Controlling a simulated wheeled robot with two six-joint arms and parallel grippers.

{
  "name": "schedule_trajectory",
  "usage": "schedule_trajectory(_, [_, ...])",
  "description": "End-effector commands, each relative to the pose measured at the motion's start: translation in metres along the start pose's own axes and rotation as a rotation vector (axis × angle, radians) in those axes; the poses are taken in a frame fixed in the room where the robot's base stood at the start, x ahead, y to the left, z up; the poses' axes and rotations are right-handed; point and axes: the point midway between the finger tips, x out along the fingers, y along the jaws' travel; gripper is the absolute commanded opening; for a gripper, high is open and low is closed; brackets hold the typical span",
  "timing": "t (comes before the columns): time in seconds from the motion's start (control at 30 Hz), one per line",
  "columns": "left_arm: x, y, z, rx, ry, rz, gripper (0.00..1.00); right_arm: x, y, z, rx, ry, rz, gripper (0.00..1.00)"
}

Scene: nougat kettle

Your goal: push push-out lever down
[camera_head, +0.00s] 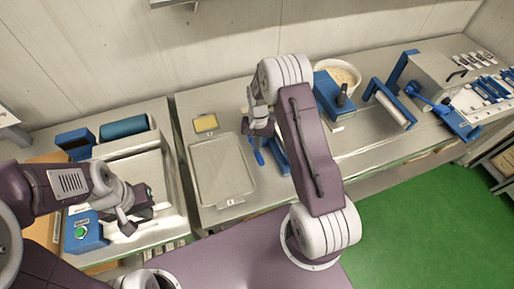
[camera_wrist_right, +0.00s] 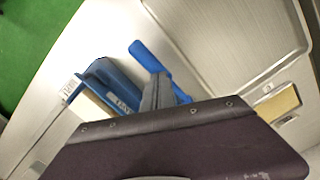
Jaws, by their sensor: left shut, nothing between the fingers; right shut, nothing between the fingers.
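The blue push-out lever (camera_head: 257,153) sticks out beside a blue device (camera_head: 278,155) on the metal counter, just below my right gripper (camera_head: 250,137) in the head view. In the right wrist view the lever (camera_wrist_right: 150,60) is a blue bar running up and left from behind the grey fingers (camera_wrist_right: 158,92). My right gripper is shut and empty, close to the lever. Whether it touches the lever I cannot tell, and the lever's lower end is hidden. My left gripper (camera_head: 128,225) is shut and empty, over the left counter near a blue box with a green button (camera_head: 82,232).
A metal tray (camera_head: 222,168) lies left of the lever, with a small yellow block (camera_head: 206,123) behind it. A blue box (camera_head: 328,95), a white bowl (camera_head: 340,74) and a blue-framed roller (camera_head: 390,105) stand to the right. The green floor (camera_head: 430,220) is clear.

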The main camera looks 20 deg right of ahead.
Motion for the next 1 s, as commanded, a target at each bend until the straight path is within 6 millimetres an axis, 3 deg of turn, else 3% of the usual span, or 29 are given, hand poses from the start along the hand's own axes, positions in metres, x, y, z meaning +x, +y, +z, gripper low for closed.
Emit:
schedule_trajectory(0.27, [-0.001, 0.0, 0.0, 0.0, 0.0, 0.0, 0.0, -0.002, 0.0, -0.001, 0.0, 0.001, 0.0, 0.0])
schedule_trajectory(0.5, [-0.004, 0.0, -0.001, 0.0, 0.0, 0.0, 0.0, -0.014, 0.0, -0.028, 0.001, 0.002, -0.001, 0.0])
schedule_trajectory(0.83, [-0.003, 0.0, 0.0, 0.0, 0.0, 0.0, 0.0, -0.016, 0.0, -0.029, 0.0, 0.001, 0.0, 0.0])
schedule_trajectory(1.0, [0.009, 0.0, 0.001, 0.0, 0.0, 0.0, 0.0, -0.038, 0.0, -0.031, 0.0, 0.005, -0.002, 0.0])
